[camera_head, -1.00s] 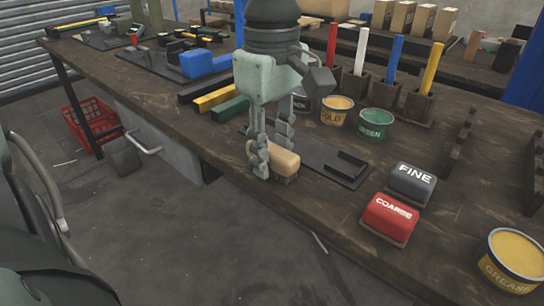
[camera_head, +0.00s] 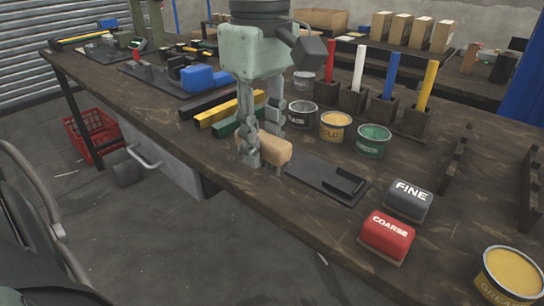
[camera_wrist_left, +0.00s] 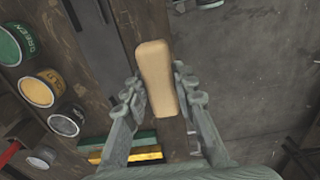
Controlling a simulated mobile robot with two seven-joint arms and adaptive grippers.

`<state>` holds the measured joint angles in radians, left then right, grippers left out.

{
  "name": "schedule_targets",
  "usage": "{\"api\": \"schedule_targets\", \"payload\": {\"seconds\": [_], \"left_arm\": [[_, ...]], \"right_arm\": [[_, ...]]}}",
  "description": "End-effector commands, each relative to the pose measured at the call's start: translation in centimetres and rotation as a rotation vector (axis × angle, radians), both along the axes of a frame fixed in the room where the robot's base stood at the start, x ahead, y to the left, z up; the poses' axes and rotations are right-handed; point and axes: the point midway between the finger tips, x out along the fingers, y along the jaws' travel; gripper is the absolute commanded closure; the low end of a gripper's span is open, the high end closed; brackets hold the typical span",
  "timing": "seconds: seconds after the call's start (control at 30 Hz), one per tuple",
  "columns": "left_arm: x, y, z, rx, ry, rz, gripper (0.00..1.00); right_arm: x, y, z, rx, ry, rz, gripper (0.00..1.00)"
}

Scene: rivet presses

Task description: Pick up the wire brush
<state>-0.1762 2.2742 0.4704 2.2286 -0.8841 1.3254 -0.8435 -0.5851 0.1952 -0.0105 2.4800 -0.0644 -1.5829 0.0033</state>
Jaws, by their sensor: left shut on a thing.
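The wire brush (camera_head: 274,147) shows as a rounded tan wooden block in the head view. It is between the fingers of my left gripper (camera_head: 262,150), which is shut on it. The wrist view shows the block (camera_wrist_left: 156,78) lengthwise between the two fingers (camera_wrist_left: 158,98). The brush appears to be a little above the bench near its front edge, left of a flat dark tray (camera_head: 322,182). Its bristle side is mostly hidden. My right gripper is not in view.
Red COARSE (camera_head: 386,238) and dark FINE (camera_head: 409,201) blocks sit right on the bench (camera_head: 300,220). Cans, including gold (camera_head: 335,126) and green (camera_head: 373,141), stand behind. Yellow (camera_head: 216,112) and green bars lie behind left. A grease tub (camera_head: 510,274) stands front right.

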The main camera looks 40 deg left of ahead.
Motion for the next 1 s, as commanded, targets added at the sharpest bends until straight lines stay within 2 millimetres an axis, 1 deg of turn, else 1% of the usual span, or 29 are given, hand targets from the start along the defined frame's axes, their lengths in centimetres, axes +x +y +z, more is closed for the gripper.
{"api": "schedule_targets", "payload": {"seconds": [0.03,0.2,0.4,0.63,1.0], "left_arm": [[-1.0,0.6,0.8,-0.009,-0.008,-0.002,1.0],[-4.1,2.7,3.1,-0.009,-0.008,-0.002,1.0],[-6.8,4.5,4.9,-0.006,-0.006,-0.003,1.0],[-8.3,5.5,5.9,-0.004,-0.001,-0.002,1.0],[-8.6,5.7,6.0,-0.002,0.001,-0.001,1.0]], "right_arm": [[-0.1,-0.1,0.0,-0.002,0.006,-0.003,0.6],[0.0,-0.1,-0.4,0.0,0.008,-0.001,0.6],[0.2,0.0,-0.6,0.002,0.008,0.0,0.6],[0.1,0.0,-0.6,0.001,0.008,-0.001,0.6],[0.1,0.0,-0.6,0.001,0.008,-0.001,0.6]]}}
